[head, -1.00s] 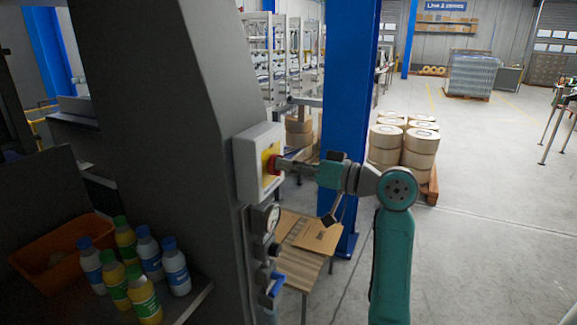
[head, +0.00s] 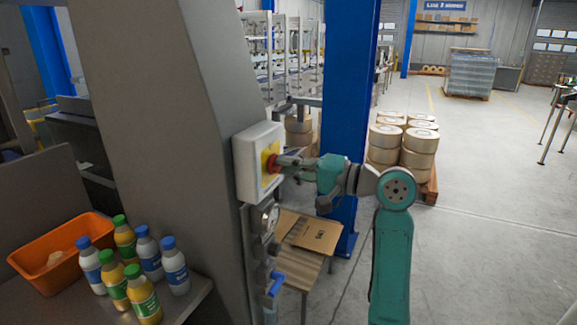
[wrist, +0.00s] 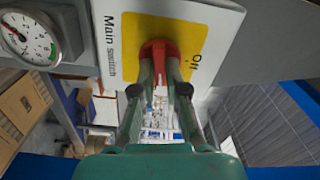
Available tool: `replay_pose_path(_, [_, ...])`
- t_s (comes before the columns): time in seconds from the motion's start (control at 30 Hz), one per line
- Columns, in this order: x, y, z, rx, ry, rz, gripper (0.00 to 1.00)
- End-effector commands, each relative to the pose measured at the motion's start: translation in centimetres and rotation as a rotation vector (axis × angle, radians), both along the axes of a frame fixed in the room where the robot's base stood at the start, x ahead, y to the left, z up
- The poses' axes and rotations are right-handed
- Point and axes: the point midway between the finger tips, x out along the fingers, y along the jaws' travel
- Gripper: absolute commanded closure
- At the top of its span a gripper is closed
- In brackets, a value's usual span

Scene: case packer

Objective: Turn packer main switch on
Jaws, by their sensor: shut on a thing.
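The main switch is a red rotary knob (wrist: 157,48) on a yellow plate (wrist: 185,35), set in a light grey box (head: 243,165) on the side of the packer's grey column. The plate's labels "Main switch" and "Off" stand turned sideways in the wrist view. My gripper (head: 281,164) reaches the knob from the right. In the wrist view my gripper (wrist: 160,72) has one finger on each side of the knob's grip and is shut on it. The fingers hide part of the knob, and its exact pointing is hard to read.
A pressure gauge (wrist: 27,38) and a blue-handled valve (head: 277,284) sit below the switch box. A blue post (head: 348,100) stands close behind my arm. Several bottles (head: 143,295) and an orange bin (head: 62,252) are at left. Open floor lies to the right.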

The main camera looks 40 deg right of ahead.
Motion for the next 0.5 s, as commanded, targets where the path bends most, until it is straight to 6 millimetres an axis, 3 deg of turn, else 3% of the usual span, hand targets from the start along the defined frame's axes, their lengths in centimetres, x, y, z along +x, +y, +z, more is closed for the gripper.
replay_pose_path(0.5, [0.01,-0.09,-0.19,0.189,0.071,-0.001,1.0])
